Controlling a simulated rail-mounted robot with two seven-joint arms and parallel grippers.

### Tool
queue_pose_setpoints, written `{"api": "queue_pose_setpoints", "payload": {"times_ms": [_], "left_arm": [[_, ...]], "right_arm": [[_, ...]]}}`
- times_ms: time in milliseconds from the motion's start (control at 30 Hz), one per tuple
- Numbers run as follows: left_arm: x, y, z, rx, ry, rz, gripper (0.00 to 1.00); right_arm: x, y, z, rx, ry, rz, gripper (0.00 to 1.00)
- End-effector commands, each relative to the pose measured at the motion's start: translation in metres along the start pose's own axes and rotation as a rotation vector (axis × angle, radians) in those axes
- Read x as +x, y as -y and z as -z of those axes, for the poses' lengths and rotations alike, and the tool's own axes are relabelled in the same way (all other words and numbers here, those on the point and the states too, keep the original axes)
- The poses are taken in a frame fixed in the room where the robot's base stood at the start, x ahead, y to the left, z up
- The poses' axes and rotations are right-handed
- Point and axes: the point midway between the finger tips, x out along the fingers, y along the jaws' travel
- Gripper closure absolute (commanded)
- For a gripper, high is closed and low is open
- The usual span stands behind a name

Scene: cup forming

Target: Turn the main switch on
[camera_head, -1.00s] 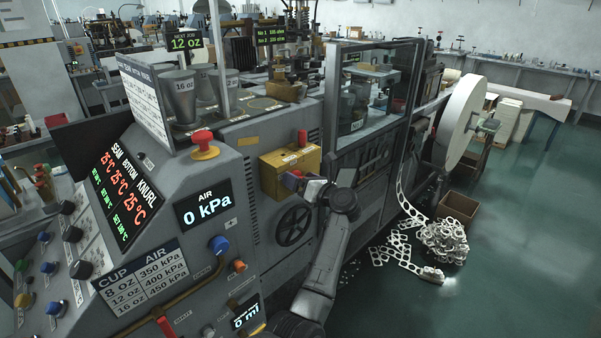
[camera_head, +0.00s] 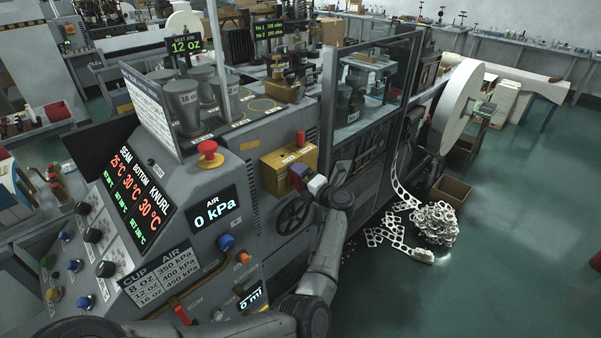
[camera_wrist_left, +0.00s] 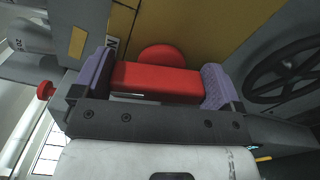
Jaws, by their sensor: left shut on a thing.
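The main switch is a yellow box (camera_head: 288,166) on the side of the grey machine. It shows as a yellow face (camera_wrist_left: 200,35) in the left wrist view. Its red handle (camera_wrist_left: 155,83) lies between the purple finger pads of my left gripper (camera_wrist_left: 157,85), with a round red part (camera_wrist_left: 161,55) just behind. My left gripper (camera_head: 299,176) is shut on the handle at the front of the box. In the head view the gripper mostly hides the handle. A small label beside the handle is only partly readable. My right gripper is not in view.
A black handwheel (camera_head: 293,216) sits just below the box. A red mushroom button (camera_head: 209,152) tops the control panel to the left. A glass guard (camera_head: 370,92) stands to the right.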

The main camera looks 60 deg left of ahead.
Motion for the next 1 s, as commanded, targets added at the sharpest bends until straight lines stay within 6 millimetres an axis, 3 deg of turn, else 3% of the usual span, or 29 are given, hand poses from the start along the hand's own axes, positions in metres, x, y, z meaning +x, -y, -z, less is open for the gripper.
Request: {"api": "queue_pose_setpoints", "payload": {"times_ms": [400,1000], "left_arm": [[0.000,0.000,-0.001,0.210,0.000,0.001,0.32],[0.000,0.002,-0.001,0.257,0.000,0.000,0.32]], "right_arm": [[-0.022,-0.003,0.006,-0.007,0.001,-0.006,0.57],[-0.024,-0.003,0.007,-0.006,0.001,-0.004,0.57]]}}
